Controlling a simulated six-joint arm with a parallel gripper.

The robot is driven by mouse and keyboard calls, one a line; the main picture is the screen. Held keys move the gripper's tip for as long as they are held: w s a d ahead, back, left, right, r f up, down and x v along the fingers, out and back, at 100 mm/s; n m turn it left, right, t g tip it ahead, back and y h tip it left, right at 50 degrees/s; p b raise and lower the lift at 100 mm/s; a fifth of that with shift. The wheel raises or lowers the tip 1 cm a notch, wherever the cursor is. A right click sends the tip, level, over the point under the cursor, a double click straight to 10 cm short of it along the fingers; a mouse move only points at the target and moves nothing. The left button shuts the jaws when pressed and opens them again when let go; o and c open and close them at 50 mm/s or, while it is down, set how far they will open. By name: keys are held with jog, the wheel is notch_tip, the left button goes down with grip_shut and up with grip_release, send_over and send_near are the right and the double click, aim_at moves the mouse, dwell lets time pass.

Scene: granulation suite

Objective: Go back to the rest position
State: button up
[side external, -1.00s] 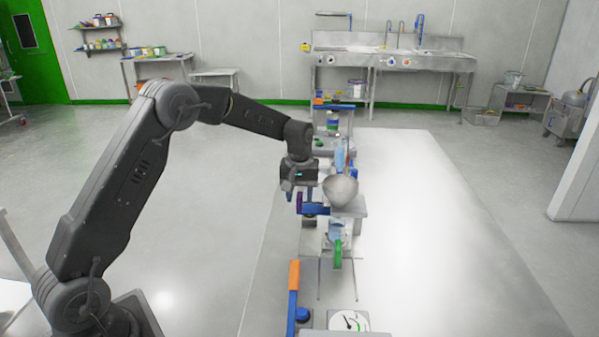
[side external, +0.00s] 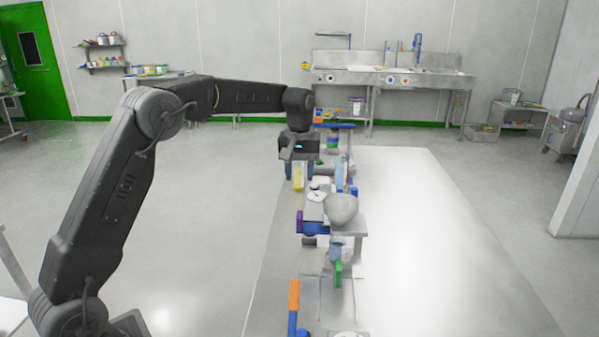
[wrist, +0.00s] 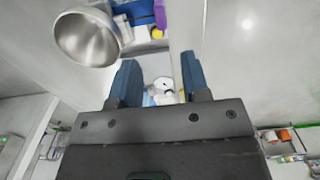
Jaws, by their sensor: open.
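My gripper (side external: 299,168) hangs above the left edge of the bench line in the side external view, pointing down. In the wrist view its two blue fingers (wrist: 160,88) are spread apart with nothing held between them. A yellow object (side external: 298,178) shows just below the fingers in the side external view; I cannot tell how far below it is. A rounded metal bowl (side external: 341,207) stands to the right and nearer the camera; it also shows at the upper left of the wrist view (wrist: 88,38).
An orange-and-blue handle (side external: 293,305) and a green part (side external: 338,272) stand nearer the camera. A blue-and-purple part (side external: 309,222) sits left of the bowl. A sink bench (side external: 395,76) stands at the back wall.

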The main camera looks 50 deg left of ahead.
jog(key=s+d+r+m+t, duration=0.1)
jog(key=s+d+r+m, duration=0.1)
jog(key=s+d+r, duration=0.35)
jog(key=s+d+r+m+t, duration=0.2)
jog(key=s+r, duration=0.1)
jog(key=s, duration=0.5)
jog(key=s+d+f+m+t, duration=0.1)
jog(key=s+d+f+m, duration=0.1)
jog(key=s, duration=0.7)
jog(key=s+d+f+m+t, duration=0.1)
jog(key=s+d+f+m, duration=0.2)
jog(key=s, duration=0.6)
jog(key=shift+d+t, duration=0.15)
jog(key=shift+t, duration=0.15)
